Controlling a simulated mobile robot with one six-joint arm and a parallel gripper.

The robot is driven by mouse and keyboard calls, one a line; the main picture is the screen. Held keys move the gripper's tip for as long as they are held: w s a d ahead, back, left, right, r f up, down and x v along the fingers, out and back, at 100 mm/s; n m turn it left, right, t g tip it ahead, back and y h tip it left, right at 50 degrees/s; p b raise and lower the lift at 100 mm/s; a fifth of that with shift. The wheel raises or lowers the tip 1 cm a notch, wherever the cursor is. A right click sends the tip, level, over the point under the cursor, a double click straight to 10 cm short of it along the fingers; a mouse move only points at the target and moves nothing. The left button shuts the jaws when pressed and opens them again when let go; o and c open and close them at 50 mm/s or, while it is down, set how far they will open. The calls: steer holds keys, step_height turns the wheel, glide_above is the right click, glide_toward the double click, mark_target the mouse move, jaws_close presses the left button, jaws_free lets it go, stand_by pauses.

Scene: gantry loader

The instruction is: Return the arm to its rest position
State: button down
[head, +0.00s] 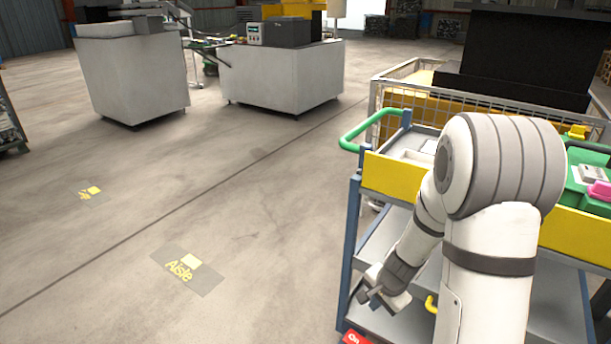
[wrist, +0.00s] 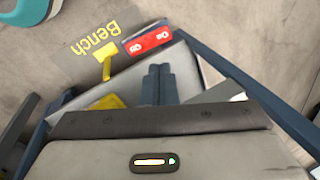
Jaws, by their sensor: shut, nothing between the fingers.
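My arm (head: 495,225) is bent in the lower right of the head view, with its upper part raised and its wrist hanging down in front of the cart. My gripper (head: 372,294) is low at the cart's left front corner. In the wrist view the two dark fingers of my gripper (wrist: 159,72) are together with nothing between them. Part of the cart behind my arm is hidden.
A cart with a yellow rim (head: 392,175) and green handle (head: 356,132) stands close behind my arm. A red box (wrist: 150,42) lies near the fingertips in the wrist view. A wire cage (head: 400,70) stands behind. Open floor (head: 240,200) lies left.

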steer(key=s+a+r+n+p, duration=0.2)
steer(key=s+r+n+p, duration=0.15)
steer(key=r, duration=0.75)
steer(key=s+a+r+n+p, duration=0.2)
steer(key=s+r+p, duration=0.15)
steer(key=r, duration=0.65)
steer(key=s+r+n+p, duration=0.2)
steer(key=s+r+p, duration=0.2)
steer(key=r, duration=0.4)
steer(key=s+d+r+n+h+p, duration=0.1)
steer(key=s+r+n+p, duration=0.2)
steer(key=s+r, duration=0.4)
steer(key=shift+d+r+p, duration=0.25)
steer(key=shift+r+p, duration=0.1)
steer(key=shift+r, duration=0.35)
